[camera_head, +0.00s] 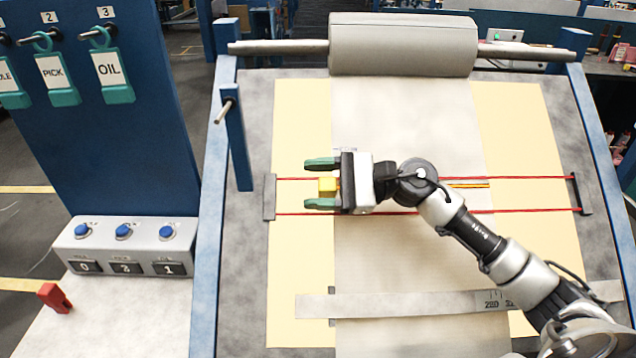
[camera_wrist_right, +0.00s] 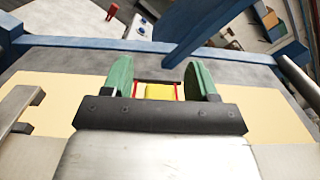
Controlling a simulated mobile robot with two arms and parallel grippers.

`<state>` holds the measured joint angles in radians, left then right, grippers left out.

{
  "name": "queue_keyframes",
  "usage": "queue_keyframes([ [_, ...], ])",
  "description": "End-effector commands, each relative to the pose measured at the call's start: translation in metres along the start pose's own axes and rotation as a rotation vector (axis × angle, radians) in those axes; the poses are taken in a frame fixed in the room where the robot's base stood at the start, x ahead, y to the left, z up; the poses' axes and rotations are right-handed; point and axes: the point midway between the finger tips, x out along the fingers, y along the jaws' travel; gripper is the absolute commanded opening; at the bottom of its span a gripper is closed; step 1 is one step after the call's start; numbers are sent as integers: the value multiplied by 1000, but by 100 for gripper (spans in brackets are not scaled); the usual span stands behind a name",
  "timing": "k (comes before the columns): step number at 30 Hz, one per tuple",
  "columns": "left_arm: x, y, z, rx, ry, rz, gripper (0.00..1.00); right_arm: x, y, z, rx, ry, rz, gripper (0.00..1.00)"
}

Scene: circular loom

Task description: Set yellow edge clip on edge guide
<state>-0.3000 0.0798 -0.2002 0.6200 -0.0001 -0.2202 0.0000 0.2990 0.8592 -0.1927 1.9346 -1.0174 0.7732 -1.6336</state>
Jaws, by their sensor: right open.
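The yellow edge clip (camera_head: 327,186) is a small yellow block near the left edge of the grey fabric strip, between the two red lines. My right gripper (camera_head: 322,180) is open, with its green fingers on either side of the clip. The right wrist view also shows the yellow clip (camera_wrist_right: 160,91) between the two spread fingers (camera_wrist_right: 160,80), with a gap on each side. I cannot tell which part is the edge guide; an orange-yellow strip (camera_head: 470,185) lies between the red lines, partly hidden by my arm. My left gripper is not in view.
A grey fabric roll (camera_head: 403,45) lies across the top of the frame. A metal ruler (camera_head: 420,303) crosses the lower part. A grey button box (camera_head: 128,246) and a red piece (camera_head: 55,297) stand at the left. Hanging tags (camera_head: 112,72) are on a blue panel.

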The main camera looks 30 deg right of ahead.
Motion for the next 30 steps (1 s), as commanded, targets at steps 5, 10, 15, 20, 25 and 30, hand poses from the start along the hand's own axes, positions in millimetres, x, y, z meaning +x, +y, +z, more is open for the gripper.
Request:
queue_keyframes([
  [5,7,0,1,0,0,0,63,-9,2,-3,0,3,-1,59],
  [10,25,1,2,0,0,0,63,-38,4,-6,0,5,0,59],
  [15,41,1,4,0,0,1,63,-70,3,-5,1,4,-1,59],
  [20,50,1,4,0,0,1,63,-93,2,-4,1,2,-1,59],
  [25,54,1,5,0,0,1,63,-106,1,-1,1,1,0,59],
  [30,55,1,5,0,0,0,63,-109,0,0,0,0,1,59],
])
